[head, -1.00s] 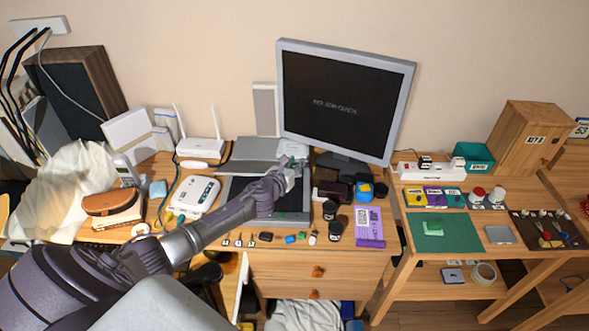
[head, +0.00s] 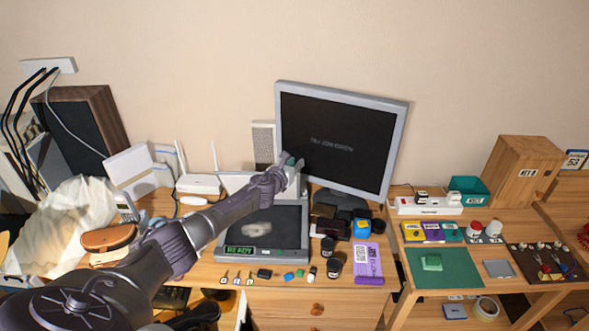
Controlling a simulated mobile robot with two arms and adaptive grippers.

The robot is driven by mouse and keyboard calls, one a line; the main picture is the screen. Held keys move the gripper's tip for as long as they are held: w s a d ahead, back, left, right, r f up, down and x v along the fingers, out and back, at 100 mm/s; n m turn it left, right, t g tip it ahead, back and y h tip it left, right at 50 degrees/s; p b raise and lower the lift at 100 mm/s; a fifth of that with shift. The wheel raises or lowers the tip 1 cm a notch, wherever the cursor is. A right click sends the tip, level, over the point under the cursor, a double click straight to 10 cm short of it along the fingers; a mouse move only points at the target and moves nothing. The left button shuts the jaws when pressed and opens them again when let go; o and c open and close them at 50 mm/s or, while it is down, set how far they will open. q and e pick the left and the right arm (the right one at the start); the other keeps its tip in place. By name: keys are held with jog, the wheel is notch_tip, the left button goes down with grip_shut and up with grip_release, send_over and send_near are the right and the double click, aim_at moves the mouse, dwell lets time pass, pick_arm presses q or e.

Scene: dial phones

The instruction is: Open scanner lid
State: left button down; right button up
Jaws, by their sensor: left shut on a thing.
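The scanner (head: 288,242) sits on the desk below the monitor, with its dark glass bed exposed and a pale smudge or reflection on it. A green READY sign shows at its front left. Its pale lid (head: 233,182) stands raised at the back of the bed, partly hidden by my left arm. My left gripper (head: 291,163) is shut at the lid's upper edge, in front of the monitor's lower left corner. The fingertips are small and the exact contact is hard to see. My right gripper is not in view.
The monitor (head: 338,145) stands close behind and right of my left gripper. A white router (head: 198,184) is left of the lid. Dark jars, a purple card (head: 368,263) and small items lie right of and before the scanner. My left arm crosses the desk's left side.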

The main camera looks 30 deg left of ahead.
pick_arm(q)
jog(key=shift+s+a+f, duration=0.15)
jog(key=shift+s+f, duration=0.05)
jog(key=shift+f, duration=0.2)
jog(key=c, duration=1.1)
grip_release()
jog(key=shift+o, duration=0.5)
jog(key=shift+w+a+f, duration=0.1)
jog(key=shift+f, duration=0.05)
jog(key=v, duration=1.2)
jog(key=shift+w, duration=0.1)
